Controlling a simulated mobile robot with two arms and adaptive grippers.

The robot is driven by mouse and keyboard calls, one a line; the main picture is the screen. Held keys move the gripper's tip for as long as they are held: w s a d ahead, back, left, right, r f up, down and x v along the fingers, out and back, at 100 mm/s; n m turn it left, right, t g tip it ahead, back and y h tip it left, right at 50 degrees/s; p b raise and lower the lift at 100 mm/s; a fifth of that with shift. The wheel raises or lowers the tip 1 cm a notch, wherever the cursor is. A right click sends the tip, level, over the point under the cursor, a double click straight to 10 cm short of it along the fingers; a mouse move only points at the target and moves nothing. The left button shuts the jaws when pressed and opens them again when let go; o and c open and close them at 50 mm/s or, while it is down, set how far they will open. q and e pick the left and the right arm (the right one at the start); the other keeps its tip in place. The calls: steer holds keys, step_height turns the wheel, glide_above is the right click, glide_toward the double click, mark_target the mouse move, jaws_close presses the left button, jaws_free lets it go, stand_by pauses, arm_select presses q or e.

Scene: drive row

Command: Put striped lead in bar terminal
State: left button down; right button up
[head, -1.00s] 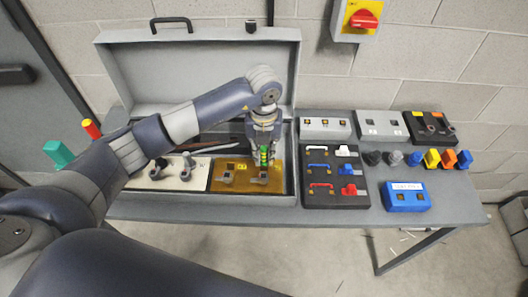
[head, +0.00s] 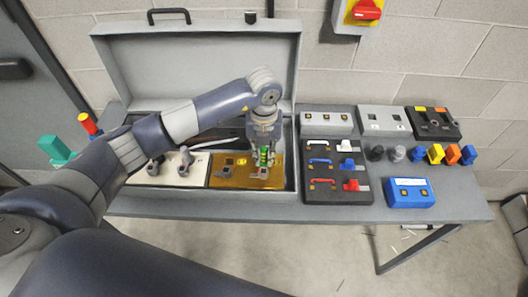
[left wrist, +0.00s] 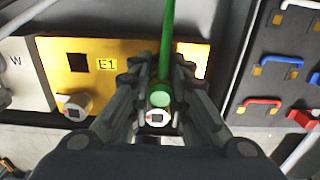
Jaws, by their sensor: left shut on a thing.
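My left gripper (head: 264,166) is shut on the green-and-yellow striped lead (head: 264,154). It holds the lead over the right part of the brass panel (head: 222,181) in the open grey case. In the left wrist view the lead (left wrist: 166,45) runs green between the fingers, with its round green end towards the panel. The brass panel (left wrist: 120,47) there has a dark square socket (left wrist: 78,62), a label reading E1 and a grey clamp (left wrist: 74,106). A second clamp (left wrist: 157,117) sits just beyond the lead's end. The fingers hide the panel's right part, so I cannot tell whether the lead touches it.
A white panel (head: 150,180) with two grey levers lies left of the brass one. A black switch board (head: 338,196) stands to the right, and a blue box (head: 410,193) beyond it. Several coloured plugs stand behind the blue box. The case's raised lid (head: 200,65) is behind.

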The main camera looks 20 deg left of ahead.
arm_select(q)
steer(key=shift+f, duration=0.35)
steer(key=c, duration=1.5)
jaws_free()
steer(key=shift+o, duration=0.3)
step_height(320, 180, up, 12)
